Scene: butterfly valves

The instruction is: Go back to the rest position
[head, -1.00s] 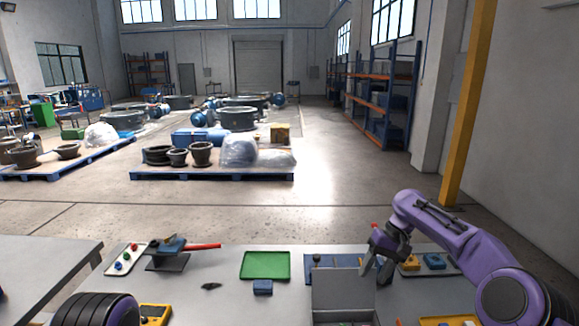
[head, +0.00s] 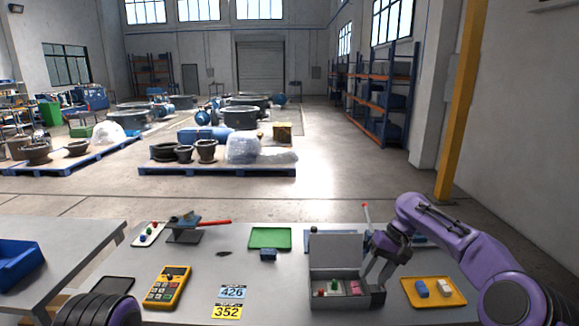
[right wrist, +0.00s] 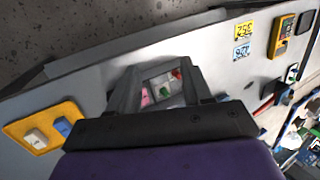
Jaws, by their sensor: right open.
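My right gripper (head: 372,280) is open, with its fingers at the right end of the open grey box (head: 336,252) in the head view. In the right wrist view the two fingers of my right gripper (right wrist: 160,88) stand apart, and nothing is held between them. The box interior shows beyond them, with a pink piece (right wrist: 148,97), a green piece (right wrist: 164,92) and a red piece (right wrist: 177,75). I cannot tell whether a finger touches the box. Only a dark, ringed part of my left arm shows at the bottom left; my left gripper is out of view.
The bench holds a yellow tray (head: 452,300) with a blue and a white block, a green tray (head: 270,247), a yellow multimeter (head: 167,287), number tags (head: 232,291) and a red-handled valve (head: 187,236). A side table (head: 60,235) with a blue bin (head: 17,268) stands left.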

